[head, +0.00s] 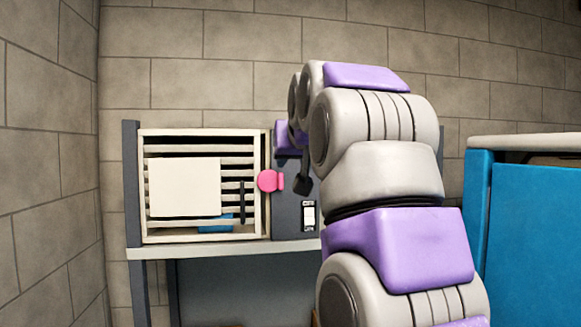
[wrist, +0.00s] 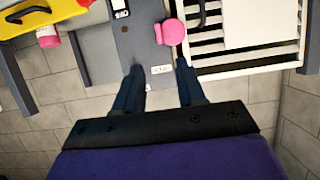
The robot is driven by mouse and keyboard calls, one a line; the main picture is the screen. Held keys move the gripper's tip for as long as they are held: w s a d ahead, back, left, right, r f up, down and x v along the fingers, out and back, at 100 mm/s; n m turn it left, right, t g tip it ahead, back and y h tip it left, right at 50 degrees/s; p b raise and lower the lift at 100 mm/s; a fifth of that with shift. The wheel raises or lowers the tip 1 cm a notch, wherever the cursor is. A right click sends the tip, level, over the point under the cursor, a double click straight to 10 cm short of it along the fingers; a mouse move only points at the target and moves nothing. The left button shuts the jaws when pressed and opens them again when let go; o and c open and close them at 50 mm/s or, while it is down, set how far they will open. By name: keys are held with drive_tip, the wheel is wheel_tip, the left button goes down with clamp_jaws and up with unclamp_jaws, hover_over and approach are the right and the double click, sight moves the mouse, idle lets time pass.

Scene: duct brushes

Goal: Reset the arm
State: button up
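My gripper (wrist: 159,70) is open in the wrist view, its two dark fingers apart with nothing between them. In the head view only a dark part of my gripper (head: 303,178) shows beside my purple and grey arm, which hides the rest. A pink knob (head: 268,181) sits at the right edge of a cream slatted unit (head: 202,237). The pink knob (wrist: 170,32) also shows in the wrist view, beyond my fingertips and apart from them.
The slatted unit stands on a grey bench (head: 220,248), with a white plate (head: 185,187) on its front and something blue (head: 214,222) behind the slats. A grey panel (head: 288,218) with a switch (head: 309,217) adjoins it. A blue cabinet (head: 530,230) stands right. A yellow object (wrist: 45,14) shows in the wrist view.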

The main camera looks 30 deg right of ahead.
drive_tip(key=shift+w, duration=0.1)
idle(0.3)
drive_tip(key=s+a+f+n+g+y+b, duration=0.1)
drive_tip(key=s+a+f+g+b, duration=0.2)
drive_tip(key=f, duration=1)
drive_tip(key=s+a+f+n+g+y+b, duration=0.15)
drive_tip(key=a+f+b, duration=0.3)
drive_tip(key=f, duration=0.85)
drive_tip(key=s+a+f+g+y+b, duration=0.1)
drive_tip(key=s+a+f+g+b, duration=0.2)
drive_tip(key=f, duration=1.1)
drive_tip(key=s+a+f+g+b, duration=0.2)
drive_tip(key=s+f+b, duration=0.3)
drive_tip(key=s+f, duration=0.8)
drive_tip(key=s+a+f+g+b, duration=0.2)
drive_tip(key=s+f+g+b, duration=0.3)
drive_tip(key=s+f, duration=0.9)
wheel_tip(320, 180, down, 8)
drive_tip(key=shift+s+r+n+b, duration=0.15)
drive_tip(key=shift+s+n+b, duration=0.1)
drive_tip(key=shift+n+b, duration=0.15)
